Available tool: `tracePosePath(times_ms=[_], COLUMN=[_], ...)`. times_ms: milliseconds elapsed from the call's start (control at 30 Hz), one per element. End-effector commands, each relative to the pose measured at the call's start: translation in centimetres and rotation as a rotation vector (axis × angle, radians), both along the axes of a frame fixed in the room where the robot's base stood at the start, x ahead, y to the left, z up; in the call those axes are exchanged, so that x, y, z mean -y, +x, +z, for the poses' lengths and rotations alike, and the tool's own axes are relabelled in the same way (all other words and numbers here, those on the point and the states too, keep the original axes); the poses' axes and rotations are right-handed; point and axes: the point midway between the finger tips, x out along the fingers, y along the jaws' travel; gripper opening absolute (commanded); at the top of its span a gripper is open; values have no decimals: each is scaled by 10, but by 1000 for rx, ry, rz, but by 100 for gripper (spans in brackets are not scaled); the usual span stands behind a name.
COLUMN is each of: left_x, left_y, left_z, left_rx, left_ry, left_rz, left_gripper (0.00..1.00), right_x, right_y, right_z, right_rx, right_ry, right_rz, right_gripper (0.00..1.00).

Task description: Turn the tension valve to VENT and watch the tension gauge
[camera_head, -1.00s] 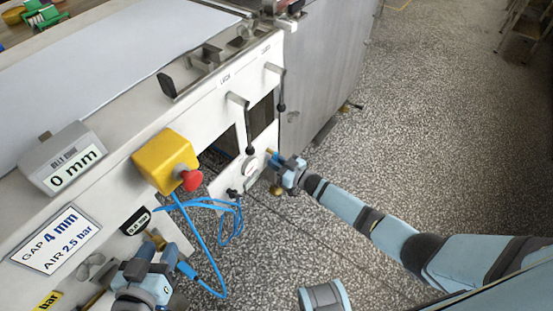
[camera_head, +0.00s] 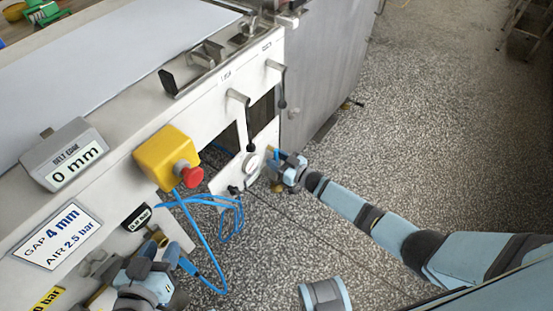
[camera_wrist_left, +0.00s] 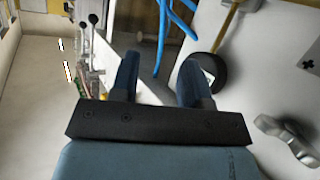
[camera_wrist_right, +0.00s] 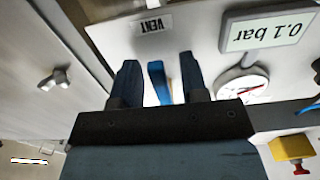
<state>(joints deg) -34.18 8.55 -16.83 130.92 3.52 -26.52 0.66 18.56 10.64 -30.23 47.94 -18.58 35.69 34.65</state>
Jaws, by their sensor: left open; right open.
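The tension valve's blue lever (camera_wrist_right: 157,82) stands between the two fingers of my right gripper (camera_wrist_right: 160,75) in the right wrist view. That gripper is open, and I cannot tell whether a finger touches the lever. A VENT label (camera_wrist_right: 152,25) is on the panel beyond the fingertips. The round tension gauge (camera_wrist_right: 244,86) is beside the right finger, with a display (camera_wrist_right: 267,31) reading 0.1 bar, upside down. In the head view my right gripper (camera_head: 280,164) is at the panel's lower right, beside the gauge (camera_head: 253,164). My left gripper (camera_head: 160,257) is open at the lower left.
A yellow box with a red button (camera_head: 168,160) juts from the machine front, with a blue hose (camera_head: 196,240) hanging below. A dark round part (camera_wrist_left: 207,71) is near my left fingers. Two black-tipped levers hang above the gauge. Open floor lies right.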

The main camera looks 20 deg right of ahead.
Motion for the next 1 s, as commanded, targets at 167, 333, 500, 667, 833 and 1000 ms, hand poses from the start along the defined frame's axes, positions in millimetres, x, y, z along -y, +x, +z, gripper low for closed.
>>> tracePosePath(times_ms=[167,333,500,667,833,1000], left_x=[-3,-13,-14,-12,-13,-14], left_y=[1,-5,-13,-11,-8,-8], left_z=[3,-10,-17,-16,-13,-13], left_rx=[-11,-74,-110,-112,-104,-104], left_ry=[19,60,68,66,70,73], left_rz=[-3,7,13,19,21,20], left_gripper=[43,43,43,43,43,43], right_x=[10,32,57,74,84,86], right_y=[-13,-41,-73,-94,-107,-110], right_z=[0,2,1,1,0,0], right_rx=[-2,-2,-2,-3,-1,0], right_ry=[-2,-2,-2,-1,-1,0], right_rz=[0,-1,-1,-1,0,0], right_gripper=[40,40,40,40,40,40])
